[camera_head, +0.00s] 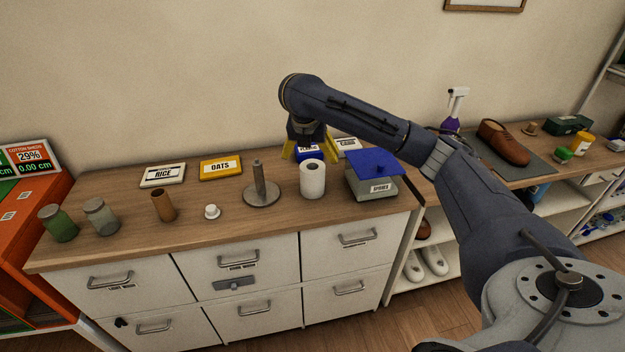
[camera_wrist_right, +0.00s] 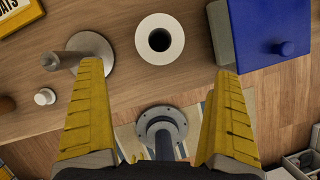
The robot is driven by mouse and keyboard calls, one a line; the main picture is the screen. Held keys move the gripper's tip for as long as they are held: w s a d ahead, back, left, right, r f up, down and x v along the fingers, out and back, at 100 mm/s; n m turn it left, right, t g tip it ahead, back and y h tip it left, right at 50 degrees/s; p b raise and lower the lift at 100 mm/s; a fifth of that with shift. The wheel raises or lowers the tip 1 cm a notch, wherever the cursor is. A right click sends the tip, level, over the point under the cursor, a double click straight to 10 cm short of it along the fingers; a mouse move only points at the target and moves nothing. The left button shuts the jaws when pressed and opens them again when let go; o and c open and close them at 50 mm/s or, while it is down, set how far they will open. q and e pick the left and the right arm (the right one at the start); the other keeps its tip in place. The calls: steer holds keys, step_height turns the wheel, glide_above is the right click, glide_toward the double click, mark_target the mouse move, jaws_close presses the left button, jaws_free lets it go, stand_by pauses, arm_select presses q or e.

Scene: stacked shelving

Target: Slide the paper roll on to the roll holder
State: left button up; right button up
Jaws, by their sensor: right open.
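The white paper roll (camera_head: 312,180) stands upright on the wooden counter. The roll holder (camera_head: 262,192), a grey round base with an upright post, stands just left of it. My right gripper (camera_head: 311,155) hangs above and behind the paper roll, its yellow fingers apart. In the right wrist view, the roll (camera_wrist_right: 160,40) shows from above with its dark core, ahead of the open yellow fingers (camera_wrist_right: 158,85). The holder (camera_wrist_right: 90,55) lies to the left in that view, partly behind the left finger. Nothing is between the fingers. My left gripper is not in view.
A grey box with a blue lid (camera_head: 373,180) stands close right of the roll. A small white knob-like item (camera_head: 212,212), a brown tube (camera_head: 164,206) and two jars stand left of the holder. RICE (camera_head: 163,175) and OATS (camera_head: 221,168) packs lie behind. The counter's front edge is near.

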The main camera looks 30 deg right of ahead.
mark_target(312, 175)
steer(key=shift+x, duration=6.85)
steer(key=c, duration=1.3)
steer(key=shift+r, duration=0.15)
step_height(312, 175, up, 20)
steer(key=shift+f, duration=0.15)
steer(key=shift+c, duration=0.2)
